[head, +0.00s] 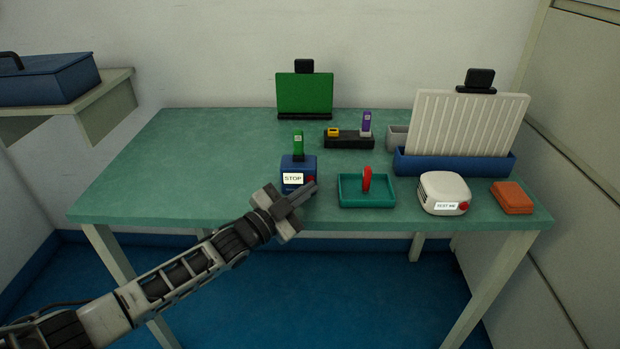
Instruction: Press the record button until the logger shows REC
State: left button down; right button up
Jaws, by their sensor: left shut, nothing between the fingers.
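The logger is a small blue box (299,162) near the front edge of the table, with a green stick standing in its top (298,143). Its white display (292,179) reads STOP. A red button (310,181) sits on its front, right of the display, partly hidden by my fingertips. My left gripper (314,187) is shut and empty, with its tips at or just in front of the button; I cannot tell whether they touch it. My right gripper is not in view.
A teal tray (352,204) with a red object, a white device (443,185) with its own red button and display, and an orange block (511,197) stand to the right. Behind are a black holder (350,142), a green panel (304,92) and a blue rack (455,164). The table's left side is clear.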

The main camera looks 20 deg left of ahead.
pick_arm(q)
jog(key=shift+w+a+r+p, duration=0.25)
jog(key=shift+a+r+p, duration=0.15)
jog(key=shift+r, duration=0.2)
jog(key=shift+s+d+r+p, duration=0.1)
jog(key=shift+s+d+p, duration=0.05)
jog(key=shift+s+p, duration=0.15)
jog(key=s+p, duration=0.1)
jog(key=s+d+p, duration=0.1)
jog(key=s, duration=0.1)
jog(key=shift+s, duration=0.2)
jog(key=shift+s+d+f+p, duration=0.3)
jog(key=shift+s+p, duration=0.15)
jog(key=shift+s, duration=0.2)
